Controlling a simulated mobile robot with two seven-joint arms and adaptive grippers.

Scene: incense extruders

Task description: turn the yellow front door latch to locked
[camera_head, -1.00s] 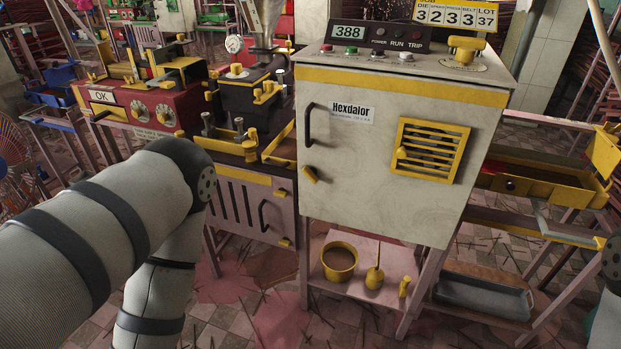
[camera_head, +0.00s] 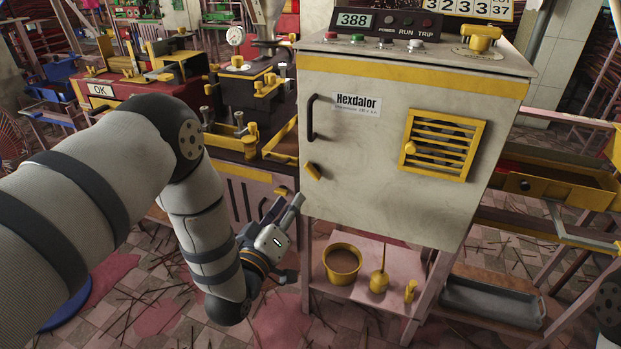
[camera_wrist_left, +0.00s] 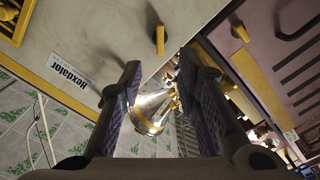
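The yellow latch (camera_head: 312,171) is a small knob-bar on the lower left of the cream Hexdalor cabinet door (camera_head: 380,200). It sits tilted, its lower end to the right. My left gripper (camera_head: 294,240) is below and slightly left of the latch, near the cabinet's lower left corner, and apart from it. In the left wrist view the fingers (camera_wrist_left: 160,70) are spread with nothing held; the latch (camera_wrist_left: 160,40) shows just beyond and between their tips. My right gripper is out of view.
A black door handle (camera_head: 311,118) is above the latch, and a yellow vent (camera_head: 441,145) is to the right. A yellow pot (camera_head: 342,264) and oil can (camera_head: 378,281) stand on the shelf below. A dark machine (camera_head: 250,110) stands close on the left.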

